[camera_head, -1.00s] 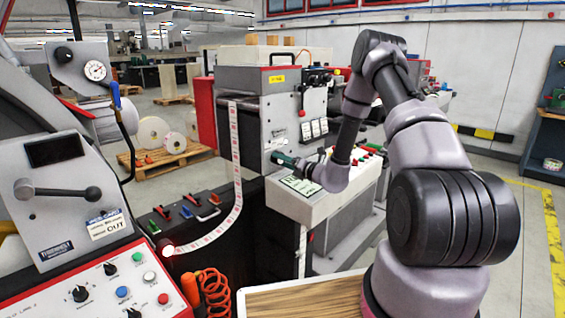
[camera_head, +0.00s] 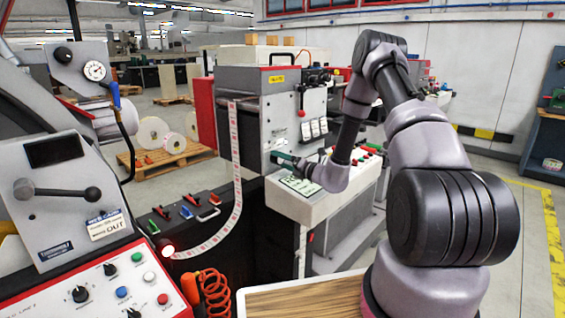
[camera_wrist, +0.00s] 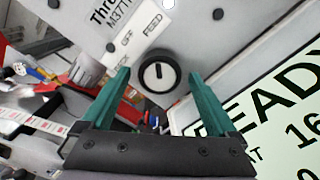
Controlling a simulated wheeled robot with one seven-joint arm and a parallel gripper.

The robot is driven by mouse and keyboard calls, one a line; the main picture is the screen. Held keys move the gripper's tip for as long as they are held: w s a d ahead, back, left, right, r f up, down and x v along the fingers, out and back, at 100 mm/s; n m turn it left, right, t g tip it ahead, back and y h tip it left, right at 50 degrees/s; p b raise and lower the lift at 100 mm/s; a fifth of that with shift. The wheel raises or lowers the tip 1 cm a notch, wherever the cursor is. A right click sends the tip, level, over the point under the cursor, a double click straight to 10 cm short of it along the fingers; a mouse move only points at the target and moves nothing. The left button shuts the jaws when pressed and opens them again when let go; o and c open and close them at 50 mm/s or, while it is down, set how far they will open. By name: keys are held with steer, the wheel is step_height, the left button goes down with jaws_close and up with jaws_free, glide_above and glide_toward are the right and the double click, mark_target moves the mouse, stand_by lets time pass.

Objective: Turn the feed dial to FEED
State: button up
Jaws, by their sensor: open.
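The mark stands nearly vertical in the picture. The printed OFF (camera_wrist: 127,40) lies up and left of the dial, and FEED (camera_wrist: 153,25) lies above it. My gripper (camera_wrist: 158,74) is open, its green fingers on either side of the dial in this view. I cannot tell whether they touch it. In the head view my gripper (camera_head: 284,159) is at the grey machine's front, and the dial cannot be made out there.
A READY display (camera_wrist: 275,110) lies close to the right finger in the wrist view. The white console (camera_head: 290,205) with several buttons is just below my gripper. A printed label web (camera_head: 236,165) runs down to the left. A wooden tabletop (camera_head: 305,300) is in front.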

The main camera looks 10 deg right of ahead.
steer(key=v, duration=1)
steer(key=shift+s+d, duration=0.2)
steer(key=shift+s, duration=0.15)
